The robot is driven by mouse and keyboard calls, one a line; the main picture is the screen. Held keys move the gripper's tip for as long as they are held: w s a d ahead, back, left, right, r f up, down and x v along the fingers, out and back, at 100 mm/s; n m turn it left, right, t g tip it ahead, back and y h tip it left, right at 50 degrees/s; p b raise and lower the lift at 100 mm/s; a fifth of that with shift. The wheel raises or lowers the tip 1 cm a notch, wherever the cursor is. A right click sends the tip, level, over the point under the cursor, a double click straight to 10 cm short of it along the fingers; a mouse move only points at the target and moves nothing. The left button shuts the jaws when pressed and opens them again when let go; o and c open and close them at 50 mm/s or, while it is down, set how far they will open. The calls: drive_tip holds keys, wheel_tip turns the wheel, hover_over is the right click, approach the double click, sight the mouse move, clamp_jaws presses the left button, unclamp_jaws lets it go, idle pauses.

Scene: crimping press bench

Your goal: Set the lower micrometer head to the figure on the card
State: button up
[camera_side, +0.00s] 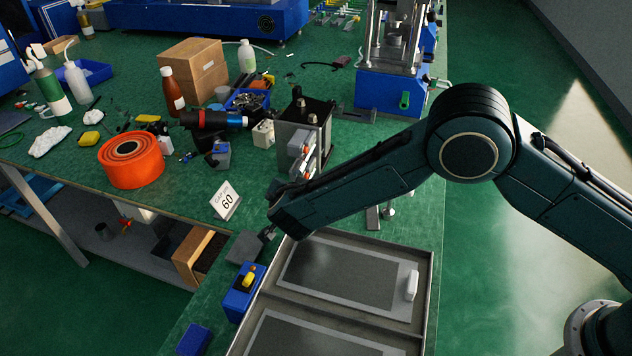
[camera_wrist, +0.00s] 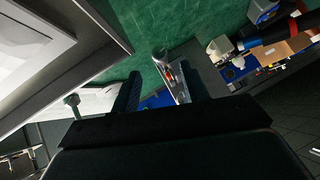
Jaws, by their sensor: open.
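The white card (camera_side: 227,201) stands on the green bench and shows the figure 60 under a smaller, hard-to-read line. The dark press block (camera_side: 303,125) stands behind it, with an upper head (camera_side: 300,143) on its side. A lower head (camera_side: 304,168) sits below, partly hidden by my arm; its setting is too small to read. My gripper (camera_side: 262,240) is low in front of the block, near the tray's corner, apart from both heads. In the wrist view my gripper (camera_wrist: 163,75) has its fingers spread, with nothing visibly held between them.
A grey tray (camera_side: 427,300) with flat panels lies at the front right. A blue box with a yellow knob (camera_side: 243,291) stands beside it. An orange roll (camera_side: 131,160), a black-and-red cylinder (camera_side: 213,119) and a cardboard box (camera_side: 193,68) stand to the left.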

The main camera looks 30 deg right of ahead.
drive_tip(key=shift+x, duration=2.7)
drive_tip(key=shift+c, duration=0.5)
clamp_jaws()
drive_tip(key=shift+w+a+n+g+h, duration=0.2)
drive_tip(key=shift+n+g+h, duration=0.4)
drive_tip(key=shift+g+h, duration=0.2)
drive_tip(key=shift+w+r+n+g+h, duration=0.15)
drive_tip(key=shift+n+g+h, duration=0.15)
drive_tip(key=shift+g+h, duration=0.15)
drive_tip(key=shift+o, duration=0.5)
unclamp_jaws()
